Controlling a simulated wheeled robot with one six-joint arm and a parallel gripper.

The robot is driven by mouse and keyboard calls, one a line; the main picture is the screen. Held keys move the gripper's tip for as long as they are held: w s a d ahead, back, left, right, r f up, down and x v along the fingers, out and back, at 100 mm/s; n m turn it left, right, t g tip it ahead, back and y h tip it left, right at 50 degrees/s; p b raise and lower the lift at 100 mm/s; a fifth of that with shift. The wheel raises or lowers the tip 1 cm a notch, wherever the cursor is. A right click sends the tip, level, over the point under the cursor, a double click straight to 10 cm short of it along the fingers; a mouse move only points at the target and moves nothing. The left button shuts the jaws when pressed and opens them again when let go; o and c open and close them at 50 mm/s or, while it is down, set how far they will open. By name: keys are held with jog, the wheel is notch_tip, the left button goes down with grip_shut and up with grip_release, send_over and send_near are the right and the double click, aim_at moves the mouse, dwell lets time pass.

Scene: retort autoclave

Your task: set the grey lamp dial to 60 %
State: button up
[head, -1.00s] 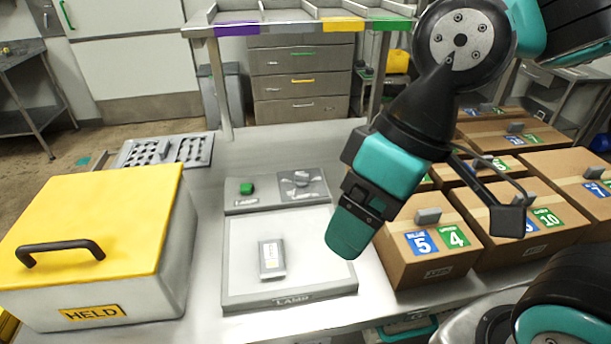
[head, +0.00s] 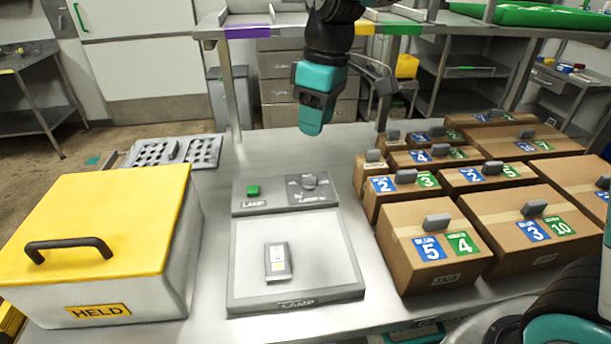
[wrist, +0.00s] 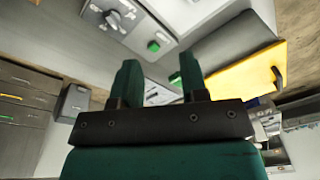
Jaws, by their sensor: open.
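The grey lamp dial (head: 309,181) sits on a grey plate at the back right of the lamp unit (head: 300,302). Its setting is too small to read. The dial also shows at the upper left of the wrist view (wrist: 114,20). A green button (head: 253,190) is left of the dial, and it shows in the wrist view too (wrist: 153,46). My gripper (head: 311,128) hangs above and behind the dial, apart from it, pointing down. In the wrist view its two fingers (wrist: 158,80) are spread with nothing between them.
A grey packet (head: 278,262) lies on the lamp panel. A yellow-lidded HELD box (head: 95,230) stands left. Several cardboard boxes with grey handles (head: 430,240) crowd the right. A shelf edge with coloured strips (head: 300,30) is behind. Bare table lies behind the lamp unit.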

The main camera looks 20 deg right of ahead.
jog(key=n+h, duration=0.1)
send_over(306, 176)
notch_tip(306, 176, down, 4)
notch_tip(306, 176, down, 18)
jog(key=p, duration=0.2)
jog(key=shift+p, duration=0.3)
jog(key=shift+c, duration=0.4)
grip_shut()
